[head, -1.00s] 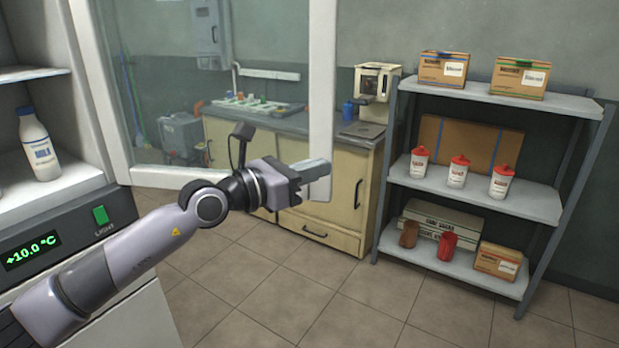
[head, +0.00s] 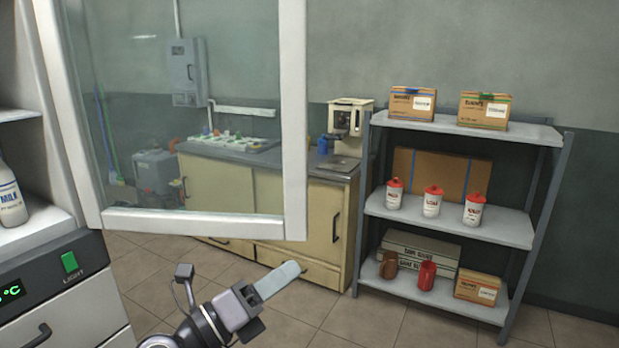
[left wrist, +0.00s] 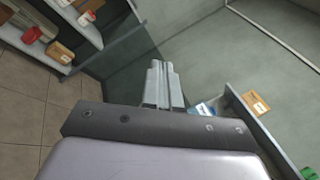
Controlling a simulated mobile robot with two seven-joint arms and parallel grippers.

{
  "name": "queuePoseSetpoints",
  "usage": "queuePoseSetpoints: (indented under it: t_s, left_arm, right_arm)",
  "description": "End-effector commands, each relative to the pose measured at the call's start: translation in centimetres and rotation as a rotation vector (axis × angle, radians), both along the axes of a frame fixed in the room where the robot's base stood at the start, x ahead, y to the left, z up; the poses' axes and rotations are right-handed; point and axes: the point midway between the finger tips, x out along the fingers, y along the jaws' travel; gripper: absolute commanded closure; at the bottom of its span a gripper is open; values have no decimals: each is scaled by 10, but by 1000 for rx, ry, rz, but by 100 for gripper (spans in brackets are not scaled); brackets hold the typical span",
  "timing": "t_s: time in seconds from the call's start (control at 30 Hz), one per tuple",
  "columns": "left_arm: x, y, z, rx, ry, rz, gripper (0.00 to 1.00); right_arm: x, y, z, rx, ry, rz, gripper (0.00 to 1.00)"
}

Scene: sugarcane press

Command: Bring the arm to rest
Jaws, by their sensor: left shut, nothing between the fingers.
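My left gripper (head: 278,280) is low in the head view, below the open glass door (head: 295,120) of the fridge. Its fingers are together with nothing between them, pointing up and to the right. The fingers also show in the left wrist view (left wrist: 163,85), side by side and closed. In the head view the gripper appears in front of the tiled floor and clear of the door frame. My right gripper is in neither view.
The fridge at left holds a milk bottle (head: 12,198). A wooden cabinet (head: 325,215) with a counter stands behind. A shelf rack (head: 450,222) at right carries boxes, red-capped bottles and mugs. Open tiled floor (head: 375,325) lies in front of the rack.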

Motion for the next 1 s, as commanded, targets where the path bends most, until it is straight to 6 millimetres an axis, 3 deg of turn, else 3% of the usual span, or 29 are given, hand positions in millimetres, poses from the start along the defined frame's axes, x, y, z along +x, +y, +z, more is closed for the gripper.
queuePoseSetpoints:
  t_s: [0.27, 0.47, 0.6, 0.73, 0.9, 1.0]
  left_arm:
    - [-21, 51, -82, -607, 547, 121, 100]
    - [-53, 97, -167, -1009, 930, 303, 100]
    - [-95, 125, -233, -1276, 1188, 466, 100]
    - [-144, 144, -287, -1494, 1394, 623, 100]
    - [-196, 155, -327, -1685, 1562, 765, 100]
    - [-211, 157, -337, -1739, 1606, 806, 100]
  right_arm:
    - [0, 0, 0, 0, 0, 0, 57]
    - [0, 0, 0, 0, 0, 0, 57]
    - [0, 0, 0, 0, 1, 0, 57]
    - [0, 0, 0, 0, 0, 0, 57]
    - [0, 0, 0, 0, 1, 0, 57]
    - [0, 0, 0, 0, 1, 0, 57]
